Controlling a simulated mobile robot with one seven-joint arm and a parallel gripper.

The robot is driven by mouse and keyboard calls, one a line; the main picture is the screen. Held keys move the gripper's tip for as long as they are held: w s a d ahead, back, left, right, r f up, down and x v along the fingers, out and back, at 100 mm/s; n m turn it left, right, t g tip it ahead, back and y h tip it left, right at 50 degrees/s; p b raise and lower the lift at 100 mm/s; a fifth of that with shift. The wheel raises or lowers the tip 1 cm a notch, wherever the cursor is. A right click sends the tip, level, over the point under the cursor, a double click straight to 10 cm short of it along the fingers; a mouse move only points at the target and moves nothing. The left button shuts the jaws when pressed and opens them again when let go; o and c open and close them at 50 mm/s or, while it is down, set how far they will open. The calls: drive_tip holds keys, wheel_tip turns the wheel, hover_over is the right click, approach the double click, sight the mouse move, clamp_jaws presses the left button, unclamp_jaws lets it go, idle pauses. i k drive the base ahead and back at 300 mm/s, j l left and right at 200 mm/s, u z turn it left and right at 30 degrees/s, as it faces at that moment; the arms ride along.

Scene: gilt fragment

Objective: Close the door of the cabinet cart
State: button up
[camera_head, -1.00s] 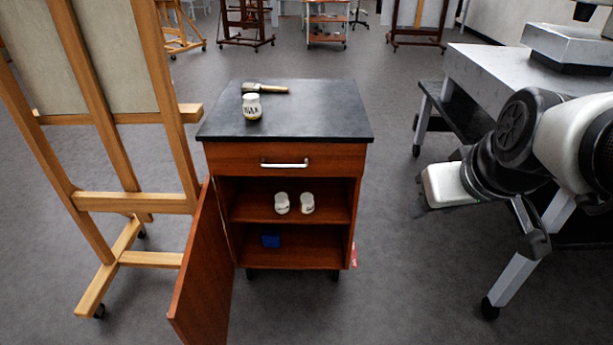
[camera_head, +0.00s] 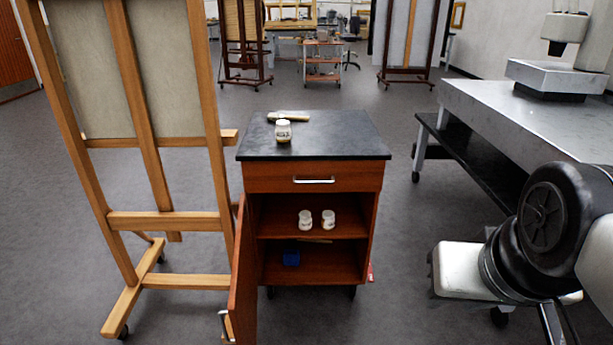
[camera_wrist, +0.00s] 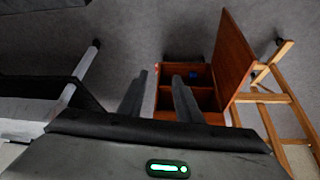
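The cabinet cart (camera_head: 313,177) is red-brown wood with a black top and stands in the middle of the head view. Its door (camera_head: 242,275) is hinged on the left and stands wide open toward me, seen nearly edge-on. A metal handle (camera_head: 226,325) shows low on the door's left side. In the wrist view the open door (camera_wrist: 232,58) stands beside the cart's compartments. My gripper (camera_wrist: 160,80) is open and empty, its two fingers apart, with the cart beyond them. It touches neither cart nor door. In the head view its fingers are mostly cut off at lower right.
A wooden easel (camera_head: 170,221) stands close to the door's left. A grey metal table (camera_head: 540,115) stands right of the cart.

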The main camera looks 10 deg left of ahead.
sight(243, 305)
drive_tip(key=k+j, duration=0.1)
drive_tip(key=j, duration=0.25)
drive_tip(key=k+j+u, duration=0.1)
drive_tip(key=j, duration=0.25)
drive_tip(key=j+u, duration=0.1)
drive_tip(key=j, duration=0.25)
drive_tip(key=i+j, duration=0.2)
drive_tip(key=j, duration=0.2)
drive_tip(key=i+j+u, duration=0.15)
drive_tip(key=j, duration=0.2)
